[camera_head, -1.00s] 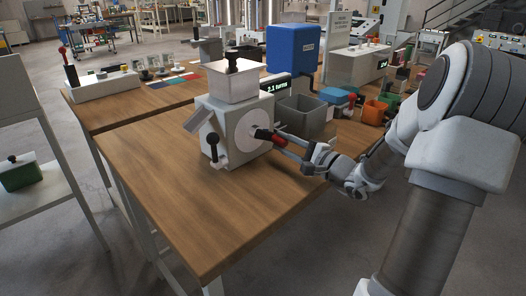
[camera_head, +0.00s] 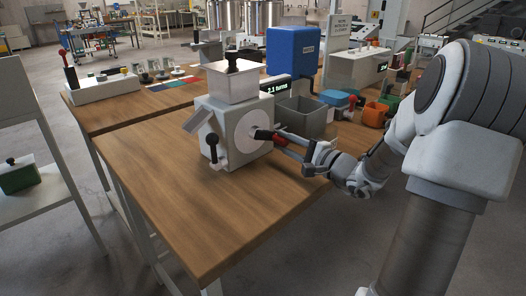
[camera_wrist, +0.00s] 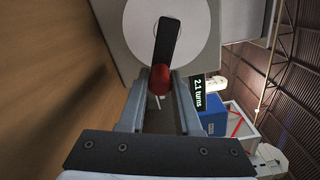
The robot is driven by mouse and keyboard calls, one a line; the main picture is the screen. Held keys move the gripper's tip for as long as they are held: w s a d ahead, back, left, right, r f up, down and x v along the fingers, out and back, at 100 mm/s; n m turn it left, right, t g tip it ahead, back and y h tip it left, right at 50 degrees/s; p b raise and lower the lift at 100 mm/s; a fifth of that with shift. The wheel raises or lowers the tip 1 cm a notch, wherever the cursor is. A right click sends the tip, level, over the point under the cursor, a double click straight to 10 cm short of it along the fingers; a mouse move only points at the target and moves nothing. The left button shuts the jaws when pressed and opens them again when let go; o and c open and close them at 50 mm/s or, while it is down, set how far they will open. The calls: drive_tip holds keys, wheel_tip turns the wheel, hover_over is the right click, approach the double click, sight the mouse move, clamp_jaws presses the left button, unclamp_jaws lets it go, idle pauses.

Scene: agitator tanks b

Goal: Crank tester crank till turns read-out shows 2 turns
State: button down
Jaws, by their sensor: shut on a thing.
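The tester (camera_head: 222,122) is a pale grey box with a hopper on top, standing on the wooden bench. Its crank has a black arm (camera_wrist: 168,40) on a white round disc (camera_wrist: 195,25) and a red handle (camera_head: 279,140). My gripper (camera_head: 287,145) reaches in from the right and is shut on the red handle. In the wrist view the handle (camera_wrist: 160,79) lies between my two fingers (camera_wrist: 157,98).
A grey open bin (camera_head: 303,118) stands right behind the crank side. A blue box (camera_head: 292,52) and small coloured bins (camera_head: 375,114) stand farther back. A black-knobbed lever (camera_head: 213,143) is on the tester's front. The bench's near part (camera_head: 200,215) is clear.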

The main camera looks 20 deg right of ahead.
drive_tip(key=shift+d+n+b, duration=0.1)
drive_tip(key=shift+n+b, duration=0.2)
drive_tip(key=shift+b, duration=0.3)
drive_tip(key=shift+r, duration=0.25)
drive_tip(key=shift+n+b, duration=0.5)
drive_tip(key=shift+b, duration=0.3)
drive_tip(key=shift+r, duration=0.1)
drive_tip(key=shift+d+r, duration=0.1)
unclamp_jaws()
idle(0.3)
